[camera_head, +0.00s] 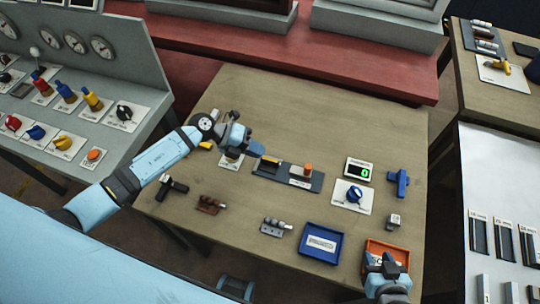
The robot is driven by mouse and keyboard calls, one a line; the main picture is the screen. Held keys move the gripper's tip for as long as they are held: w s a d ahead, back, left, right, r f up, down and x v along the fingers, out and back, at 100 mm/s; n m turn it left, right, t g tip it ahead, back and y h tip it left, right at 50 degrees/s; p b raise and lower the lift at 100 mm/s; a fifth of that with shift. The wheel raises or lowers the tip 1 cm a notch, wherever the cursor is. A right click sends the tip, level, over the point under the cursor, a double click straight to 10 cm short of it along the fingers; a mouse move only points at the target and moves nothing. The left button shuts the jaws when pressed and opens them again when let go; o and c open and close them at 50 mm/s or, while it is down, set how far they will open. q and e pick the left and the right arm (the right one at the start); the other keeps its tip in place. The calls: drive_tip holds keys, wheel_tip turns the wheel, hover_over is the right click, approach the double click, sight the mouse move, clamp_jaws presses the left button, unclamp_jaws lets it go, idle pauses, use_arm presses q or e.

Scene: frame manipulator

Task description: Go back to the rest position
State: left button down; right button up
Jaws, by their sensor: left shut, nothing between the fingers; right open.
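My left arm reaches in from the left over the wooden table (215,225). My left gripper (256,148) is shut and empty above the far left part of the table, near a small white plate (231,161) and the left end of a dark grey base (268,173). My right gripper (384,262) is open at the table's front right, over an orange tray (374,245). It hides part of that tray and what lies in it.
A blue tray (310,254), a counter reading 0 (358,170), a blue knob (354,194) and a blue tool (399,183) occupy the table's right half. Small dark parts (210,204) lie front left. A control panel (140,75) stands left.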

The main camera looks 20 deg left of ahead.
drive_tip(key=shift+s, duration=0.2)
use_arm(q)
drive_tip(key=shift+s+a+r, duration=0.1)
drive_tip(key=shift+a+r, duration=0.15)
use_arm(e)
drive_tip(key=shift+f, duration=0.1)
drive_tip(key=shift+w, duration=0.1)
